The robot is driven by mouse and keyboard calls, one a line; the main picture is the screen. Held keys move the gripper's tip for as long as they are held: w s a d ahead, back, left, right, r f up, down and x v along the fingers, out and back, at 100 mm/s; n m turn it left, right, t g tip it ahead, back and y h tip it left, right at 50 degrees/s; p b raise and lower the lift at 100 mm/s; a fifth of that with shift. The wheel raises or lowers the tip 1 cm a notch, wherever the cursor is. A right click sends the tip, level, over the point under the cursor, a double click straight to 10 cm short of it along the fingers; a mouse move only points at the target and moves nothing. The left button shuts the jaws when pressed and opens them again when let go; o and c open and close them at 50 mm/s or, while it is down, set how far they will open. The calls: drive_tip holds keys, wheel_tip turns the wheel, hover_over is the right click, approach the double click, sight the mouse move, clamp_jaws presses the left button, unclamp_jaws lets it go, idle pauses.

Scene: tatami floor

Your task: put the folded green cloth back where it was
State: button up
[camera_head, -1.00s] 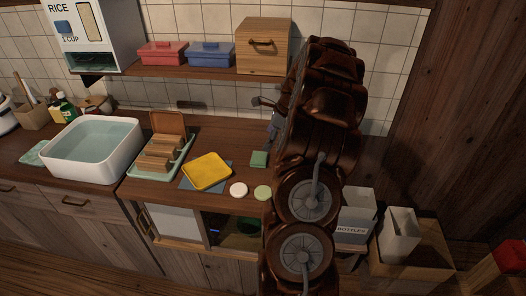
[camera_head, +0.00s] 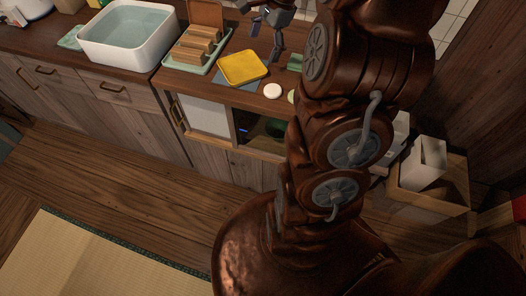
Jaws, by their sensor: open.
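A small folded green cloth (camera_head: 295,62) lies on the wooden counter, partly hidden behind my arm at its right. My gripper (camera_head: 266,42) is at the top of the view, up and to the left of the green cloth, with its fingers apart and nothing between them. It appears to be above the counter, behind the yellow cloth or board (camera_head: 243,67). A paler green cloth (camera_head: 72,38) lies at the left of the wash basin.
A white basin of water (camera_head: 127,37) and a tray with wooden blocks (camera_head: 196,48) stand to the left. A white disc (camera_head: 272,90) and a partly hidden pale green disc (camera_head: 292,96) lie near the counter's front edge. White bins (camera_head: 428,163) stand at the right. The floor at left is clear.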

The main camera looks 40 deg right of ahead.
drive_tip(key=s+a+r+n+g+h, duration=0.1)
drive_tip(key=s+a+n, duration=0.4)
drive_tip(key=a, duration=0.2)
drive_tip(key=s+a+r+n+g, duration=0.1)
drive_tip(key=s+a+n, duration=0.35)
drive_tip(key=a, duration=0.25)
drive_tip(key=s+a+f+n+h, duration=0.1)
drive_tip(key=s+a+n, duration=0.2)
drive_tip(key=s+n, duration=0.2)
drive_tip(key=s+a+f+n+g+h, duration=0.1)
drive_tip(key=s+a+n, duration=0.2)
drive_tip(key=s, duration=0.8)
drive_tip(key=shift+s+f+n, duration=0.2)
drive_tip(key=shift+f+n, duration=0.15)
drive_tip(key=shift+n, duration=0.6)
